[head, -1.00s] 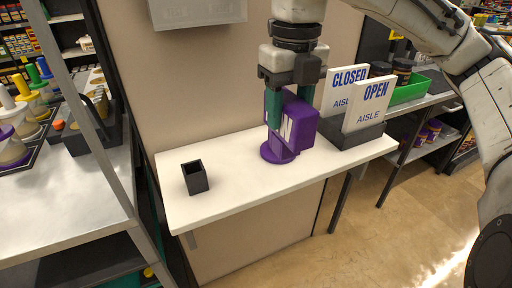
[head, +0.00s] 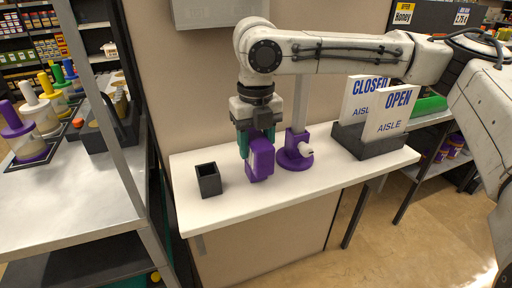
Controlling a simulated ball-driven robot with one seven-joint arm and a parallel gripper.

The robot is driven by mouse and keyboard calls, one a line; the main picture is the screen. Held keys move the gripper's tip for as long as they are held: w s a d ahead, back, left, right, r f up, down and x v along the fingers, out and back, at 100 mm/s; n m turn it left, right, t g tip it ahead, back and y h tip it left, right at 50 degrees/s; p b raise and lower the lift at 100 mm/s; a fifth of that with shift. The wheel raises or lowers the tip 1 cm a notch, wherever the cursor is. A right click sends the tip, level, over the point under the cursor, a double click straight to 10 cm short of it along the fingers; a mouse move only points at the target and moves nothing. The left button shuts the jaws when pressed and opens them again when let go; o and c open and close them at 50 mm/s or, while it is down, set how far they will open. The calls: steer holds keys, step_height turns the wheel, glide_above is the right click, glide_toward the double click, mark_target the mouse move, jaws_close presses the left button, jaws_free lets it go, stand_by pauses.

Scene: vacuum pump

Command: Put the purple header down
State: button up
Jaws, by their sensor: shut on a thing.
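The purple header (head: 262,160) is a blocky purple piece held upright between the teal fingers of my gripper (head: 250,146). My gripper points down and is shut on it. The header is over the white shelf top (head: 225,212), and its lower end is close to the surface. I cannot tell whether it touches. To its right, apart from it, stands a purple pump base (head: 292,160) with a round foot, a white nozzle and a grey upright post. My arm hides the top of the post.
A small black open box (head: 209,181) stands left of the header. A dark holder with CLOSED and OPEN aisle signs (head: 388,115) stands at the right end. A metal rack (head: 112,185) with colored bottles is at the left. The front strip of the shelf is bare.

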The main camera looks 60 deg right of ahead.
steer(key=shift+f, duration=0.25)
steer(key=shift+f, duration=0.1)
steer(key=o, duration=1.1)
steer(key=shift+c, duration=0.2)
step_height(320, 180, up, 8)
steer(key=shift+f+p, duration=0.1)
steer(key=shift+p, duration=0.6)
